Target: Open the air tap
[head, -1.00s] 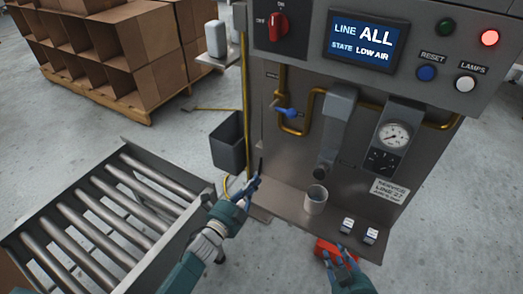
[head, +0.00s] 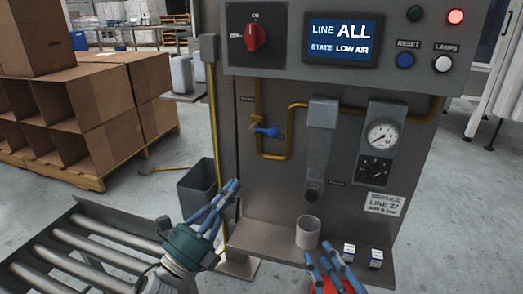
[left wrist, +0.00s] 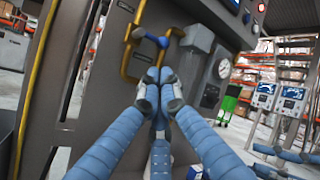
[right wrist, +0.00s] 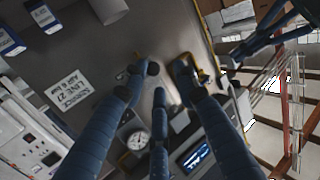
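The air tap is a blue lever (head: 266,131) on a brass body, set in the yellow pipe at the left of the machine's front panel. The lever points right, across the vertical pipe. In the left wrist view the lever (left wrist: 158,40) is beyond my fingertips. My left gripper (head: 230,187) is in front of the panel, below and left of the tap, apart from it. Its fingertips (left wrist: 159,84) are together with nothing between them. My right gripper (head: 327,262) is low at the shelf's front edge. Its fingers (right wrist: 161,76) are spread and empty.
A grey cup (head: 308,233) stands on the machine's shelf (head: 262,240). A roller conveyor (head: 70,265) is at lower left, a dark bin (head: 198,190) behind it. A gauge (head: 381,135) is on the panel. The screen (head: 340,41) reads LOW AIR. Cardboard boxes (head: 90,115) stand at left.

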